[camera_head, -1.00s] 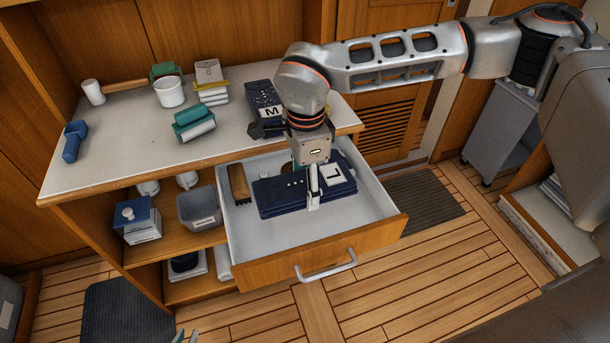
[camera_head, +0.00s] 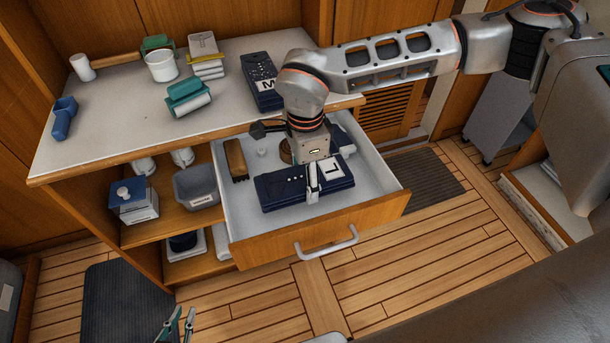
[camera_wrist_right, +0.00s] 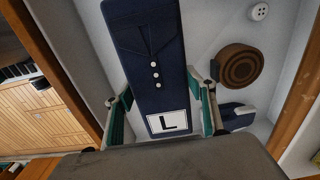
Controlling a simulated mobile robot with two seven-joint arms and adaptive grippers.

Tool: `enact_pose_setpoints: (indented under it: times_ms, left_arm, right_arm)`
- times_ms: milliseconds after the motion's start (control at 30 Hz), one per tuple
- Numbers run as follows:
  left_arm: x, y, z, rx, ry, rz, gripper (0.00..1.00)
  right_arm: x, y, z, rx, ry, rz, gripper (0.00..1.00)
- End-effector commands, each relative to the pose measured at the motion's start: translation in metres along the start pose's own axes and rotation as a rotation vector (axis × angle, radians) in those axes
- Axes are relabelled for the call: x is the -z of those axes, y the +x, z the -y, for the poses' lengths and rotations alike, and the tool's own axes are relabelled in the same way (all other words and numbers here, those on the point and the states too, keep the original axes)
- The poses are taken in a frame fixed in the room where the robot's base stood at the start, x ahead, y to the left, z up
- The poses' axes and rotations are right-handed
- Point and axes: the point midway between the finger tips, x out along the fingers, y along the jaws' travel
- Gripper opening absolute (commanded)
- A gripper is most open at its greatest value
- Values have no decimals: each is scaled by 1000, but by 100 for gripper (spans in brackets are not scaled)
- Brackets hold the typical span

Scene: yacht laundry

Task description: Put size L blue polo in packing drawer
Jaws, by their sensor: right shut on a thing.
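The navy blue polo (camera_head: 286,190) is folded flat with a white L label. It is inside the open drawer (camera_head: 232,205). My right gripper (camera_head: 313,186) comes down over it and is shut on it. In the right wrist view the polo (camera_wrist_right: 150,62) lies between the two fingers of the gripper (camera_wrist_right: 163,108), with the label near them. I cannot tell whether its underside touches the drawer floor. My left gripper (camera_head: 178,325) is at the bottom edge, fingers apart and empty, away from the drawer.
The drawer also holds a brush (camera_head: 236,159), a brown coil (camera_wrist_right: 240,67), a white button-like disc (camera_wrist_right: 259,11) and another dark item (camera_wrist_right: 238,113). On the counter (camera_head: 110,130) lie a dark polo marked M (camera_head: 262,78), a white cup (camera_head: 161,66) and a teal-and-white roll (camera_head: 188,98).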

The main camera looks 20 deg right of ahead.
Motion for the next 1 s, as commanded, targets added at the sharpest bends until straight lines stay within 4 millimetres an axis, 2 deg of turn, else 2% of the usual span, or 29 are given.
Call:
enact_pose_setpoints:
  times_ms: [267, 1000]
  left_arm:
    - [-1, 0, -1, -1, 0, 1, 15]
    - [-11, -1, -6, -9, -3, 16, 15]
  right_arm:
    - [0, 1, 0, 0, 0, 0, 29]
    - [0, 21, 0, 0, 0, 1, 29]
